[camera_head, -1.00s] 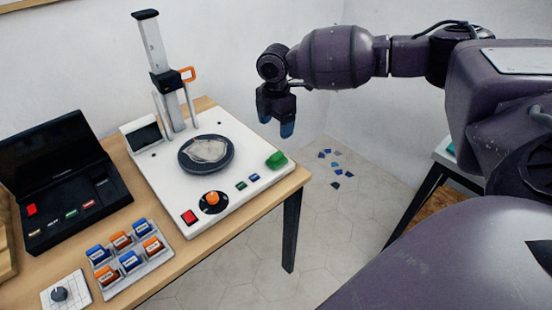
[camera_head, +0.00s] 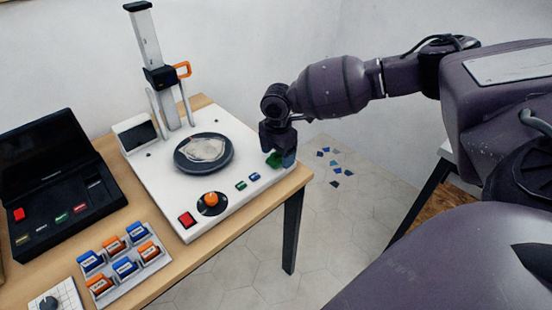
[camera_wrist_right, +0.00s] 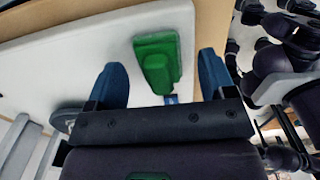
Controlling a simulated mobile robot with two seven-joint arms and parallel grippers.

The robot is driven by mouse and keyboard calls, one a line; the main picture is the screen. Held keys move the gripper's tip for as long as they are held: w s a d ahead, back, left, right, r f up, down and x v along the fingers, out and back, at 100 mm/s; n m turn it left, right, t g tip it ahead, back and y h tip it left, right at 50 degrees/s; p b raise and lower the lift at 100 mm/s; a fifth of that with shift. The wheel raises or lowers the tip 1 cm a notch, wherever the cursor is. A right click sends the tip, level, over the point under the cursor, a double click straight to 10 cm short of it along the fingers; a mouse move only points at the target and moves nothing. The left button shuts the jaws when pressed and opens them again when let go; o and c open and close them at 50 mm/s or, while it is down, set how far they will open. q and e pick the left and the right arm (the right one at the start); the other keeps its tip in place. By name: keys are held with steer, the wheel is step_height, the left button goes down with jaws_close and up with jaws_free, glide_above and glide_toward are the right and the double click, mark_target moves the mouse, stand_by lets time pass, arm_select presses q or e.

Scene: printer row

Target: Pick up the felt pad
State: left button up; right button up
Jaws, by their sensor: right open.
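A green pad with a raised block on top, which I take to be the felt pad (camera_head: 273,160), lies on the right corner of the white printer base (camera_head: 225,205). In the head view it is partly hidden by my right gripper (camera_head: 281,157). In the right wrist view the green pad (camera_wrist_right: 157,60) shows between the two blue fingers of my right gripper (camera_wrist_right: 162,75), with a gap on each side. The right gripper is open and empty. I cannot tell how high its fingertips are above the base. My left gripper is not in view.
The base also carries a round dark plate (camera_head: 183,165) with a pale grey piece (camera_head: 207,149), an upright column (camera_head: 145,40), and an orange knob (camera_head: 211,198). A black console (camera_head: 60,190) and a tray of labelled blocks (camera_head: 155,265) stand left. Blue chips lie on the floor.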

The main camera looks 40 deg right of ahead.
steer(key=shift+r, duration=0.1)
steer(key=shift+c, duration=0.7)
steer(key=c, duration=0.9)
steer(key=shift+o, duration=0.2)
steer(key=shift+r, duration=0.45)
step_height(320, 180, up, 19)
steer(key=p, duration=0.4)
